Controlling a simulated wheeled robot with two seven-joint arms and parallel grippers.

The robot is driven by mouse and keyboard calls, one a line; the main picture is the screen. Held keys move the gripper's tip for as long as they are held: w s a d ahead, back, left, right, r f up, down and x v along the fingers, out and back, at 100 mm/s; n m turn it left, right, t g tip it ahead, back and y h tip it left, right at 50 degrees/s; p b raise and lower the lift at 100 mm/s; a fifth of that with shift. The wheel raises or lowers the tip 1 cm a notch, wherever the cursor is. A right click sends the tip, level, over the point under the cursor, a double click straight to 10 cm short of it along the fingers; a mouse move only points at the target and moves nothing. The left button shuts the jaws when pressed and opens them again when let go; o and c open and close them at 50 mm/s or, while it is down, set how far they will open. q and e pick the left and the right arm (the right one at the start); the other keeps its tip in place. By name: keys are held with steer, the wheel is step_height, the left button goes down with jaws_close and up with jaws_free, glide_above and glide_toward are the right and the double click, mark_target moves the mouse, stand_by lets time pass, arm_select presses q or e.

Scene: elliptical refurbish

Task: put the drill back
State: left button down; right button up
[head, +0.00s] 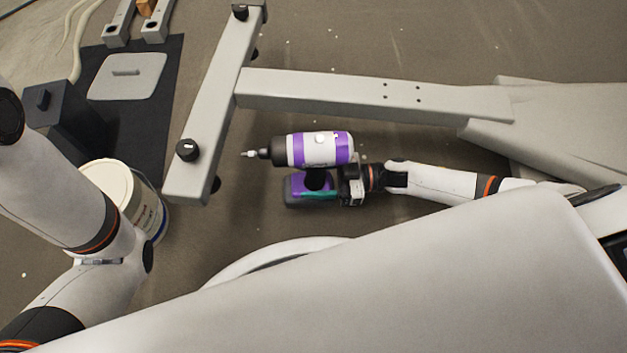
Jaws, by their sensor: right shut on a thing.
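A purple, white and black drill (318,150) is in the middle of the head view, its bit pointing left and its battery base toward the bottom of the picture. My right gripper (335,186), on the arm that comes in from the right, is shut on the drill at its handle. The fingers are mostly hidden by the drill and the wrist. I cannot tell how high the drill is above the floor. My left arm shows at the left edge, but its gripper is out of view.
A grey metal T-shaped frame (360,93) with black knobs lies just above and left of the drill. A white bucket (109,180) stands at the left, partly behind my left arm. A dark mat (160,120) with a grey plate (128,76) and a dark box (75,110) lies upper left.

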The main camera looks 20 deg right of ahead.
steer(key=shift+w+f+b, duration=0.1)
steer(key=shift+f+b, duration=1.85)
steer(key=shift+f, duration=0.7)
steer(key=shift+r, duration=0.1)
steer(key=o, duration=0.9)
steer(key=shift+f, duration=0.25)
steer(key=o, duration=0.5)
